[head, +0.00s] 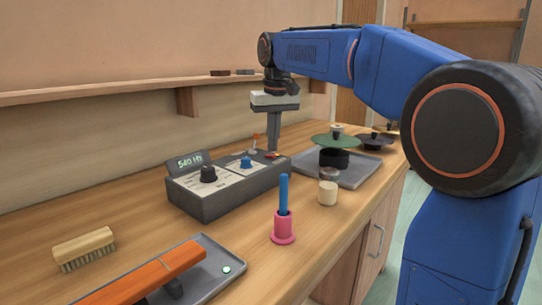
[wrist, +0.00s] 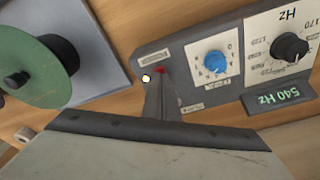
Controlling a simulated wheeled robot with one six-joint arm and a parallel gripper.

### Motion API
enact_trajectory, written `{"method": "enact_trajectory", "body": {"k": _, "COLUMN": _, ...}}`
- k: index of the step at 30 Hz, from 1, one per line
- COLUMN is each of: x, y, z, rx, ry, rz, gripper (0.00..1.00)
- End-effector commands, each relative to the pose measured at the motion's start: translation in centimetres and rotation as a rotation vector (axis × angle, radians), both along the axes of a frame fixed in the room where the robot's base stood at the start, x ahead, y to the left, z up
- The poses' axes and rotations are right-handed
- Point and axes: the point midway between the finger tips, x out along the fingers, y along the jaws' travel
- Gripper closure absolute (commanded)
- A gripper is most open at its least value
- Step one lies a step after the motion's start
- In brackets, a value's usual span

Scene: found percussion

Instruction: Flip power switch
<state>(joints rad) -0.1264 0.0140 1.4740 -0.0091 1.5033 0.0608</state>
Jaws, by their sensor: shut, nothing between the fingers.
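The grey control box (head: 228,192) sits on the wooden bench with a display reading 540 Hz, a black knob (head: 208,174) and a blue knob (head: 246,162). It also shows in the wrist view (wrist: 195,85). A small red part (wrist: 160,70), seemingly the power switch, is at the box's end beyond the blue knob, beside a small white round tip (wrist: 146,77). My gripper (head: 272,150) points down over that end, shut and empty. In the wrist view its fingers (wrist: 162,85) reach close to the red part and partly hide it; contact cannot be told.
A grey tray (head: 355,172) with a green disc (head: 335,141) stands right of the box. A pink holder with a blue stick (head: 283,225), a pale cylinder (head: 328,190), a brush (head: 84,249) and an orange bar (head: 150,275) are nearer. A shelf (head: 130,90) runs along the wall.

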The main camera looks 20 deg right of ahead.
Motion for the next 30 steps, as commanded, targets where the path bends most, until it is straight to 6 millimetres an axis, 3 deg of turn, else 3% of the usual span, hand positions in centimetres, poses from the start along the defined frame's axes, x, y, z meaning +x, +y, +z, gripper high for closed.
{"method": "enact_trajectory", "body": {"k": 30, "x": 0.0, "y": 0.0, "z": -1.2, "rx": 0.000, "ry": 0.000, "rz": 0.000, "gripper": 1.00}}
